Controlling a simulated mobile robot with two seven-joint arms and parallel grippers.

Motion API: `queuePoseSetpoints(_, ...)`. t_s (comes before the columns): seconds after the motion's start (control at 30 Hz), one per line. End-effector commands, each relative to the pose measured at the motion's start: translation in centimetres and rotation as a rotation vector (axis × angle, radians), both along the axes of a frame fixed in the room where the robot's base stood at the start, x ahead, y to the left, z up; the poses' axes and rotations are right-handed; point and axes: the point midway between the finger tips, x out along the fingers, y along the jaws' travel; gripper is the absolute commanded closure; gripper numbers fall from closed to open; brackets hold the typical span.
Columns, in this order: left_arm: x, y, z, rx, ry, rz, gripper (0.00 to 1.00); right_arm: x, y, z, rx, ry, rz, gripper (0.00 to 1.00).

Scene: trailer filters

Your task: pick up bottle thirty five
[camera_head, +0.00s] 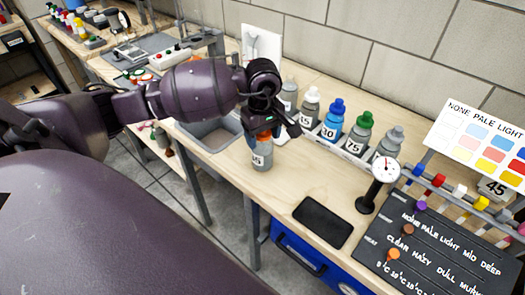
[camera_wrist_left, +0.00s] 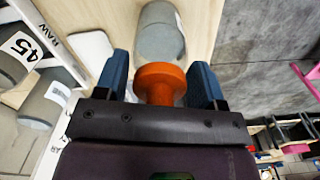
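A grey bottle with an orange cap (camera_head: 262,155) stands upright on the wooden bench. Its label is small and partly legible, seemingly ending in 5. My left gripper (camera_head: 271,122) is right over it, pointing down and hiding part of the cap. In the left wrist view, the orange cap (camera_wrist_left: 160,84) lies between the two blue fingers of the left gripper (camera_wrist_left: 162,78), with a visible gap on each side. The fingers are open and do not appear to touch it. The bottle's grey body (camera_wrist_left: 160,32) extends beyond the fingertips. My right gripper is not in view.
A rack (camera_head: 345,153) behind the bottle holds several bottles with white, blue, green and grey caps. A grey tray (camera_head: 212,138) is to its left. A black flat pad (camera_head: 323,222), a gauge (camera_head: 384,171) and a dark labelled board (camera_head: 432,245) are to its right.

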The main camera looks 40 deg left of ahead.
Motion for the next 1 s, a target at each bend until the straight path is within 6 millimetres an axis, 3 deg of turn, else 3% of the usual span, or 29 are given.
queuePoseSetpoints(0.03, 0.0, 0.0, 0.0, 0.0, 0.0, 0.0, 0.54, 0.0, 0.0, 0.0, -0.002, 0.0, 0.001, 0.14)
queuePoseSetpoints(0.2, 0.0, 0.0, 0.0, 0.0, 0.0, 0.0, 0.8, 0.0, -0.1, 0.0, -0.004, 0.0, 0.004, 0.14)
queuePoseSetpoints(0.3, 0.0, 0.0, 0.1, 0.0, -0.001, 0.0, 0.91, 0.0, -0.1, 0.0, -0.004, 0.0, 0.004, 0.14)
queuePoseSetpoints(0.67, 0.1, 0.0, 1.3, -0.001, -0.004, -0.001, 0.91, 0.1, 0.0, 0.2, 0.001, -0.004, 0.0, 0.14)
queuePoseSetpoints(0.87, 0.1, 0.0, 5.1, 0.001, -0.008, -0.001, 0.91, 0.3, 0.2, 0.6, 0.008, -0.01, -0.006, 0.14)
queuePoseSetpoints(1.0, 0.1, 0.0, 8.7, 0.002, -0.009, -0.001, 0.91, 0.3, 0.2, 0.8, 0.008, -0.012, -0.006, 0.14)
